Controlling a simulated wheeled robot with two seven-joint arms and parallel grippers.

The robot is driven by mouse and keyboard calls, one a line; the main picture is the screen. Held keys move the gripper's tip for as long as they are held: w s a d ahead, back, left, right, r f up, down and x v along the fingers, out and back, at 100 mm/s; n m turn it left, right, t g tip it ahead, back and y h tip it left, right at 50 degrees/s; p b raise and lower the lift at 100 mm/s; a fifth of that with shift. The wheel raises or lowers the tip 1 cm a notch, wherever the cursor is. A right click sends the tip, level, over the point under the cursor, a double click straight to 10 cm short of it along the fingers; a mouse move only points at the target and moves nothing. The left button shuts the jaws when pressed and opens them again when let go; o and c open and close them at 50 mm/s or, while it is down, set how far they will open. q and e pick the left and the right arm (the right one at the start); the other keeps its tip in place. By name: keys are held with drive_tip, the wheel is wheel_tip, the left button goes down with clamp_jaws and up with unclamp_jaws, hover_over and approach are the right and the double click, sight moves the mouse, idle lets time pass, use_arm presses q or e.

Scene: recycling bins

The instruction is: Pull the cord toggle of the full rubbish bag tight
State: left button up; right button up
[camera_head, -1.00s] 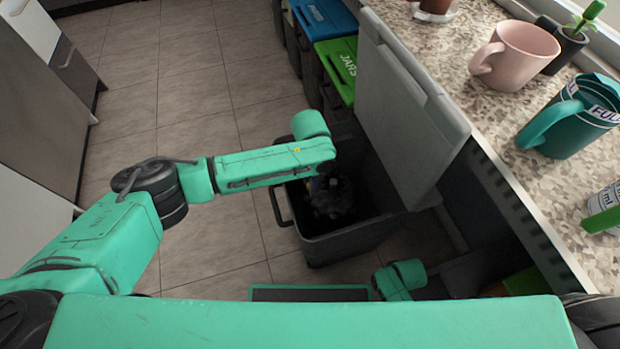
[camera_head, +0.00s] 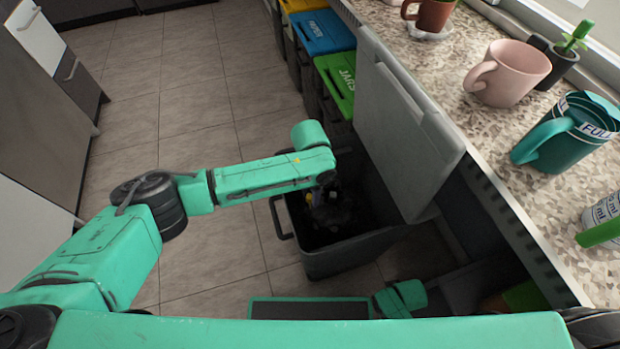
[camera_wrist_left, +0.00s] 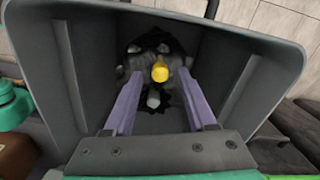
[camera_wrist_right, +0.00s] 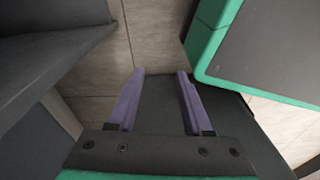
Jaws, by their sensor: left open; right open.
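The dark rubbish bag (camera_head: 338,215) sits inside the open grey bin (camera_head: 345,260). In the left wrist view the bag (camera_wrist_left: 150,45) lies deep in the bin, with a yellow cord toggle (camera_wrist_left: 160,71) at its top. A pale cylindrical piece (camera_wrist_left: 153,98) shows below the toggle. My left gripper (camera_wrist_left: 159,75) is open above the bag, its purple fingers on either side of the toggle in the picture; I cannot tell how far above it they are. My right gripper (camera_wrist_right: 160,74) is open and empty, over the floor.
The bin's grey lid (camera_head: 400,120) stands up against the counter (camera_head: 450,100). Bins with blue (camera_head: 322,32) and green (camera_head: 340,82) lids stand behind. Floor left of the bin is clear.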

sight(310, 196)
use_arm(q)
wheel_tip(310, 196, up, 14)
drive_tip(key=p, duration=0.3)
drive_tip(key=shift+f, duration=0.2)
use_arm(e)
drive_tip(key=s+d+f, duration=0.1)
drive_tip(key=s+f, duration=0.1)
drive_tip(key=s, duration=0.4)
drive_tip(key=shift+s+d, duration=0.25)
drive_tip(key=shift+s, duration=0.15)
